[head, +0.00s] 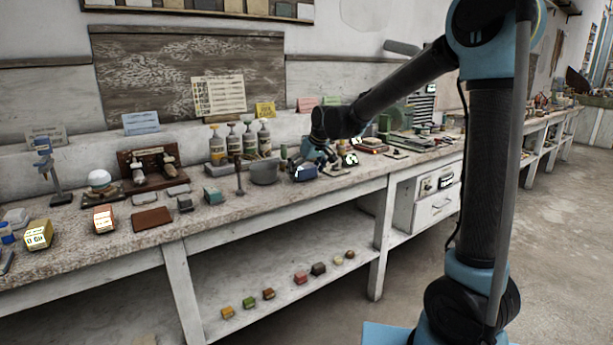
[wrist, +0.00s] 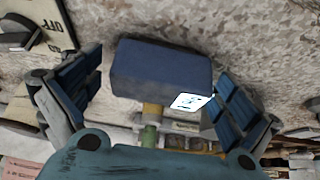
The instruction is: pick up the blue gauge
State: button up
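The blue gauge (wrist: 160,72) is a dark blue block with a small white marked face, seen large in the wrist view. In the head view the blue gauge (head: 305,173) sits on the workbench near its front edge, just right of a grey bowl. My gripper (wrist: 158,78) is open, with one finger on each side of the gauge. A small gap shows at the left finger; I cannot tell whether the right finger touches it. In the head view my gripper (head: 316,150) is over the gauge, its fingers partly hidden.
The grey bowl (head: 264,171) stands close to the left of the gauge. Pump bottles (head: 248,138) stand behind it. An on/off plate (wrist: 40,28) lies at upper left in the wrist view. A lower shelf (head: 262,325) holds several small blocks.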

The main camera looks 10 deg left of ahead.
aim_at(305, 166)
jog(key=c, duration=1)
jog(key=shift+c, duration=0.2)
notch_tip(305, 166, up, 10)
jog(key=shift+r, duration=0.1)
